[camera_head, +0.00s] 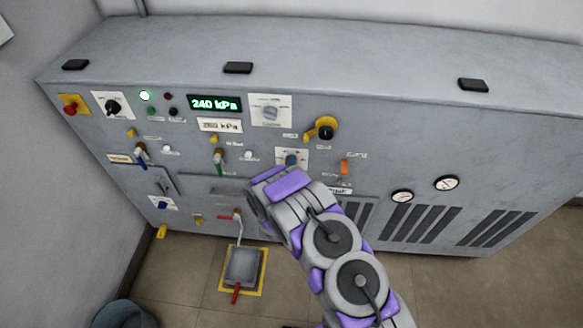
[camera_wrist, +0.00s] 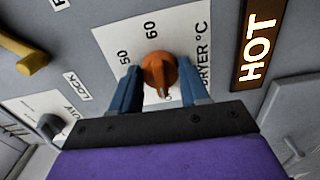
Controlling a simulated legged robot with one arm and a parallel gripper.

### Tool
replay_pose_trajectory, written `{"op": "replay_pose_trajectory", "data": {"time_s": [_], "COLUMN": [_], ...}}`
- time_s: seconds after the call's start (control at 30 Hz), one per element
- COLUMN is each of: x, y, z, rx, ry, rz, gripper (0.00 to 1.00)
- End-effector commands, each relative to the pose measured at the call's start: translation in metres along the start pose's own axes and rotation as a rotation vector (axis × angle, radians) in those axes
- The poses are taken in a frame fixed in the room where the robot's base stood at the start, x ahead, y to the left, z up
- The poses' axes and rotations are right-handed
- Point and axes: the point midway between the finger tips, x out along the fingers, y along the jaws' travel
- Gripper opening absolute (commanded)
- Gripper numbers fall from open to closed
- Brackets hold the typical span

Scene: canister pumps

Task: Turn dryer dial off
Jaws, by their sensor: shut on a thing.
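A narrow tip on the knob points down in that view; the marking there is hidden by my gripper. My gripper (camera_wrist: 160,80) has one blue finger on each side of the knob and is shut on it. In the head view, my gripper (camera_head: 290,161) is at the white plate in the middle of the panel, and the knob is mostly hidden.
An amber "HOT" sign (camera_wrist: 260,45) is right of the dial. A yellow lever (camera_wrist: 22,55) and a grey knob (camera_wrist: 50,125) are to its left. A black knob with yellow guard (camera_head: 322,130) sits just above my gripper. A floor pedal (camera_head: 242,268) stands below left.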

Motion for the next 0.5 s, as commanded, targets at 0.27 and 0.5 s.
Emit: {"op": "replay_pose_trajectory", "data": {"time_s": [0.27,0.5], "x": [-0.0008,-0.0009], "y": [-0.0019,-0.0021], "z": [-0.0039,-0.0040], "rx": [-0.051,-0.055], "ry": [0.010,0.010], "rz": [-0.004,-0.005], "gripper": [0.15,0.15]}}
